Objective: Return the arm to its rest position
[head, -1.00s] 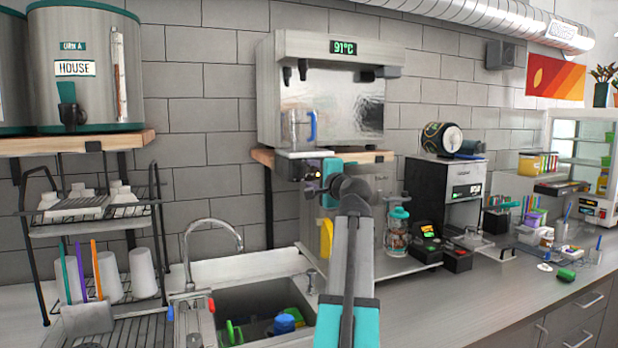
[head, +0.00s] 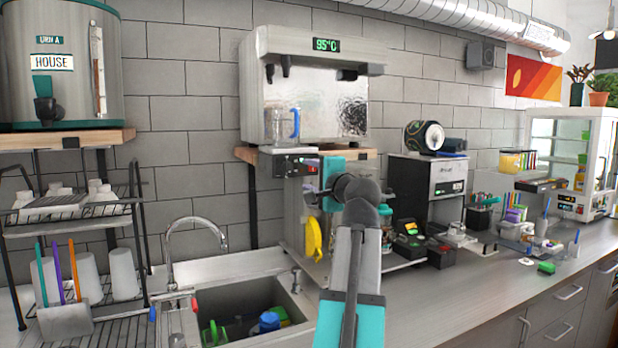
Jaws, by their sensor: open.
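My arm, with grey links and teal sections, rises from the bottom middle of the head view to a dark joint in front of the counter. Beyond the joint, a teal part of my arm shows in front of the machine under the wooden shelf (head: 247,154). My gripper's fingertips do not show; they are hidden behind my arm or outside the picture. I see nothing held.
The sink (head: 262,295) with colourful items lies left of my arm, below a faucet (head: 172,228). A boiler (head: 300,85) reading 95°C and a glass pitcher (head: 279,125) stand above. A drying rack (head: 10,228) is at left.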

